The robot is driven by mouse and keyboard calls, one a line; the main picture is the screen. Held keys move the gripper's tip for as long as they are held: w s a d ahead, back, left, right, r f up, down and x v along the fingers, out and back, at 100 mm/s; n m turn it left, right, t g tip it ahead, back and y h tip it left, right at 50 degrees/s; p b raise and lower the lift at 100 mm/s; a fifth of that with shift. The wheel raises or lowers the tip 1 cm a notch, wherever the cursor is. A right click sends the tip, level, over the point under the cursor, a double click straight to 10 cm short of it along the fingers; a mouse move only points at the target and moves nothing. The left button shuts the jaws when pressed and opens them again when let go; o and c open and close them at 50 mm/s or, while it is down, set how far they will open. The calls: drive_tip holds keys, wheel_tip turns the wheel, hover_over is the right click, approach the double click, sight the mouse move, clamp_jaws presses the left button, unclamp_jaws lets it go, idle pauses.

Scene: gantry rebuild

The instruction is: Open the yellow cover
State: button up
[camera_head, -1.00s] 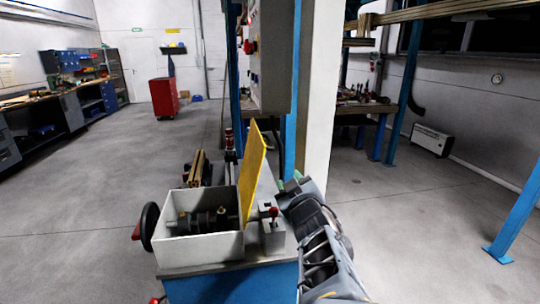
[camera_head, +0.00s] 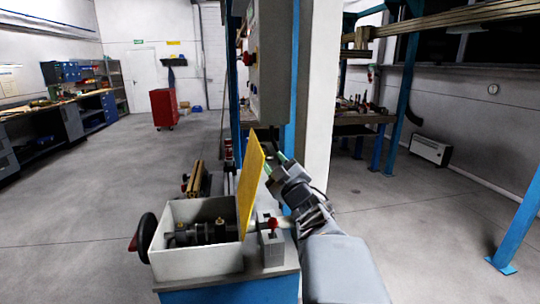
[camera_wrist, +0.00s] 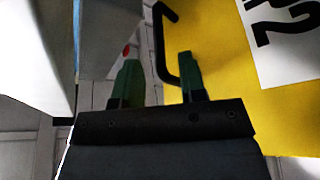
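The yellow cover (camera_head: 253,182) stands raised, nearly upright and tilted slightly right, at the right side of the open grey-white box (camera_head: 197,263). Dark machine parts (camera_head: 205,232) show inside the box. My gripper (camera_head: 275,164) is just right of the cover, near its upper part. In the wrist view its green fingers (camera_wrist: 158,72) are apart with nothing clamped. The cover's yellow face (camera_wrist: 222,60) fills the right there, with a black handle (camera_wrist: 160,42). The handle shows between the fingers and passes behind the right one; I cannot tell whether they touch.
A red-knobbed lever (camera_head: 272,224) sits right of the box, close to my arm. A black handwheel (camera_head: 147,237) is on the left. A white column (camera_head: 318,90) and a grey control cabinet (camera_head: 268,60) rise behind. The floor at left is clear.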

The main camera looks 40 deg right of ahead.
sight(270, 154)
drive_tip(key=shift+x, duration=1.9)
drive_tip(key=shift+c, duration=0.4)
clamp_jaws()
drive_tip(key=shift+r, duration=0.1)
